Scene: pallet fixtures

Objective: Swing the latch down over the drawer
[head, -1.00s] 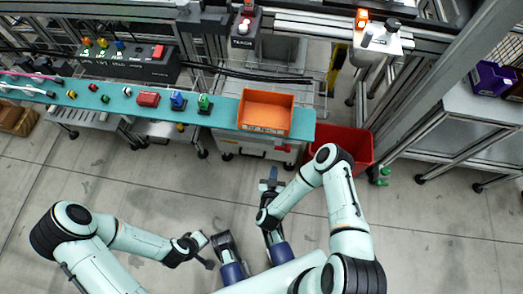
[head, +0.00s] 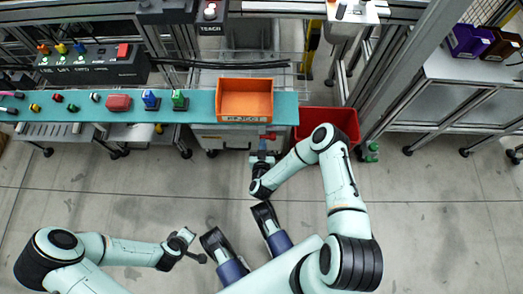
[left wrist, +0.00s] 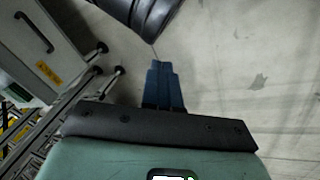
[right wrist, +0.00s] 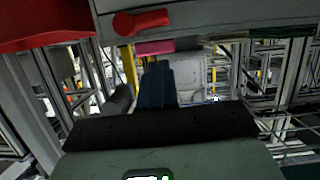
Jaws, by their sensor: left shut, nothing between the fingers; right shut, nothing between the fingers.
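A red latch (right wrist: 140,22) is on the grey cabinet front in the right wrist view, lying roughly sideways. In the head view it is a small red spot (head: 268,136) below the orange bin. The grey drawer unit shows in the left wrist view with a dark handle (left wrist: 33,31). My right gripper (head: 262,150) is shut and empty, just in front of the cabinet near the latch; its blue fingers (right wrist: 157,72) appear below the latch, with no contact visible. My left gripper (head: 202,258) is shut and empty over the floor, away from the cabinet; its fingers (left wrist: 160,70) point over bare floor.
An orange bin (head: 246,115) sits on the teal bench edge (head: 205,112) above the cabinet. A red floor bin (head: 345,122) stands to its right, with a green bottle (head: 371,152) beside it. Open floor lies to the left and right.

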